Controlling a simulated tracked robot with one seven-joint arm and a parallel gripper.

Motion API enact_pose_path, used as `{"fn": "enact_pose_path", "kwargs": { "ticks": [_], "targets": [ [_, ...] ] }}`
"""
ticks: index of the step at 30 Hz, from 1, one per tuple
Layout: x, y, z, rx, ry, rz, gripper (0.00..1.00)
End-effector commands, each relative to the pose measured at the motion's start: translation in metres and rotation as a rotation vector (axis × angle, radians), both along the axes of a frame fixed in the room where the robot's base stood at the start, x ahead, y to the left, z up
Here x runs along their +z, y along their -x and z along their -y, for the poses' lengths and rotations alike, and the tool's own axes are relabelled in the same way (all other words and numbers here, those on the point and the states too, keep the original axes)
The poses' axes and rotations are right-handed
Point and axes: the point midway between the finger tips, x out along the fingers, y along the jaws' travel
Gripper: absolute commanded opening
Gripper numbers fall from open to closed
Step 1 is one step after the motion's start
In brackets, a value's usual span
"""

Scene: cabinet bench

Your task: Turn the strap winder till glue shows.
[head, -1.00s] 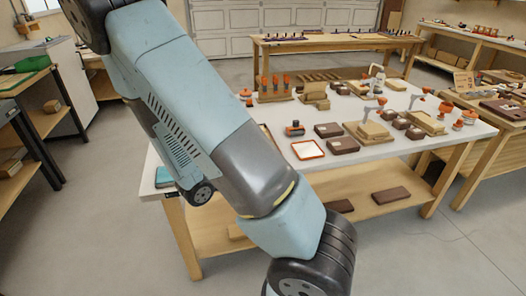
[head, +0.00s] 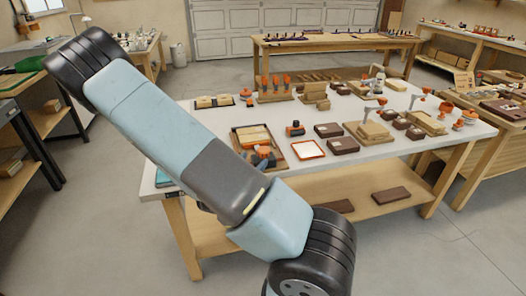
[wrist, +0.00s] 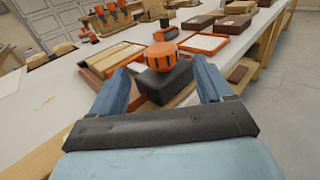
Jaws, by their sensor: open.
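An orange ribbed knob (wrist: 163,55) sits on a dark block (wrist: 166,80) in the wrist view; I take it for the strap winder. It stands at the edge of a shallow wooden tray with an orange rim (wrist: 108,62). My gripper (wrist: 160,66) is open, with one blue finger to each side of the block and the knob just beyond the fingertips. I cannot tell whether the fingers touch it. No glue can be made out.
An orange-rimmed white tray (head: 308,150) and a small orange-and-dark device (head: 295,128) lie close to the right. Brown boxes (head: 343,145) and wooden fixtures (head: 372,131) stand further right. Orange-handled tools (head: 275,85) stand behind. The bench's left end is mostly clear.

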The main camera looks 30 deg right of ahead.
Motion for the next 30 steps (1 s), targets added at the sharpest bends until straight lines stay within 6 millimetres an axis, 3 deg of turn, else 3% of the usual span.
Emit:
{"fn": "enact_pose_path", "kwargs": {
  "ticks": [6, 13, 27, 30],
  "targets": [
    [0.0, -0.019, 0.034, -0.003, 0.001, 0.0, 0.79],
    [0.0, -0.034, 0.061, -0.003, 0.0, 0.001, 0.79],
    [0.0, -0.04, 0.071, -0.001, -0.001, 0.0, 0.79],
    [0.0, -0.04, 0.072, -0.001, 0.0, 0.0, 0.71]
  ]
}}
